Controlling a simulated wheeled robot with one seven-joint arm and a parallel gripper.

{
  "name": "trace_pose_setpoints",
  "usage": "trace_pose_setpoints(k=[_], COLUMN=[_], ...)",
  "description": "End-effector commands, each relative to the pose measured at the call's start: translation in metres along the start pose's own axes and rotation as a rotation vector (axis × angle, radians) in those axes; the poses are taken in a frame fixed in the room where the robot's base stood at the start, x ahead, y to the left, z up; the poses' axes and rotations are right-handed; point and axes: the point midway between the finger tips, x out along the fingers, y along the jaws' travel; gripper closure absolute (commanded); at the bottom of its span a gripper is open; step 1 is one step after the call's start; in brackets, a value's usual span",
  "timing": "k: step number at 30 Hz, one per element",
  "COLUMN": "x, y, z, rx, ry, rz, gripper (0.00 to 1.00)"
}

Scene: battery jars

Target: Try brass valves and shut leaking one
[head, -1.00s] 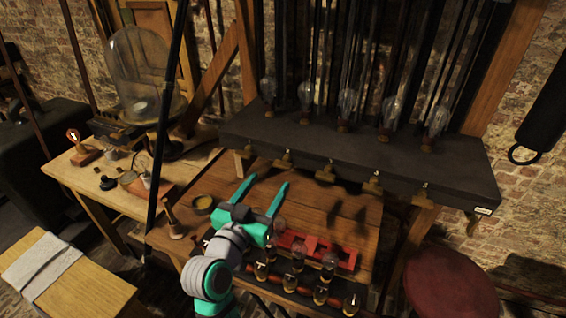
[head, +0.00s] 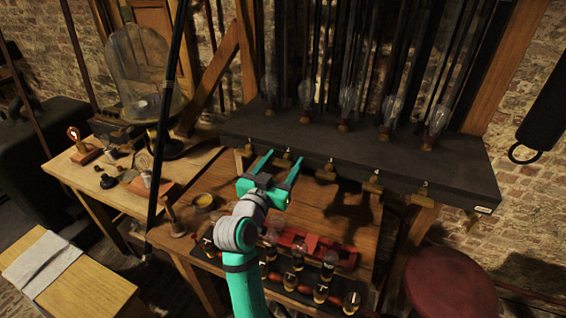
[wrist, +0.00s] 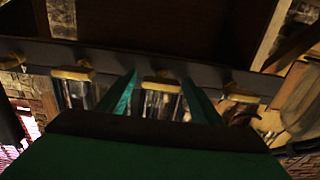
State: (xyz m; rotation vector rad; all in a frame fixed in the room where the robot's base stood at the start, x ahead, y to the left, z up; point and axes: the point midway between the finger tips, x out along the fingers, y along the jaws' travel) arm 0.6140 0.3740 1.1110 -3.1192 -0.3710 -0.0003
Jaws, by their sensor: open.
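Several small brass valves line the front edge of a dark shelf in the head view, among them a left one (head: 249,150), a middle one (head: 328,171), one right of middle (head: 373,184) and a far right one (head: 422,195). Glass vessels (head: 345,104) stand on the shelf above them. My gripper (head: 284,157) is open, with its fingers raised close to the shelf edge around the second valve from the left. In the wrist view a brass valve (wrist: 160,79) lies between the open fingertips; contact cannot be told. No leak can be made out.
Below the shelf is a wooden bench (head: 225,185) holding a red tray (head: 318,250) and several small bulbs (head: 328,266). A dark pole (head: 160,130) stands to the left. A glass bell jar (head: 140,75) stands farther left. A red stool (head: 452,285) stands at the right.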

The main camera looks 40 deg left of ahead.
Motion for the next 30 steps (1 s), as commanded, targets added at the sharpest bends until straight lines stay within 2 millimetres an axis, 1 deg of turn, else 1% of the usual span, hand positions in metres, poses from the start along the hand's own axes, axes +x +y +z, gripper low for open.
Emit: trace_pose_setpoints(k=[1,2,3,5,6,14,19,23,30], x=[-0.0003,-0.0003,-0.0004,-0.0004,-0.0004,-0.0001,-0.0001,0.0001,0.0002], y=[-0.0004,-0.0005,-0.0005,-0.0004,-0.0004,0.0003,-0.0002,-0.0002,-0.001], z=[0.0001,0.0001,0.0001,0.0002,0.0002,0.0002,0.0001,0.0,0.0], rx=[0.0,0.0,0.0,0.0,0.0,-0.014,-0.068,-0.147,-0.356], ry=[0.0,0.0,0.0,0.0,0.0,0.0,0.0,0.0,0.001], rz=[-0.001,-0.001,-0.001,-0.001,-0.001,0.001,0.0,0.001,0.001], gripper=[0.41,0.48,0.57,0.72,0.81,0.82,0.82,0.82,0.82])
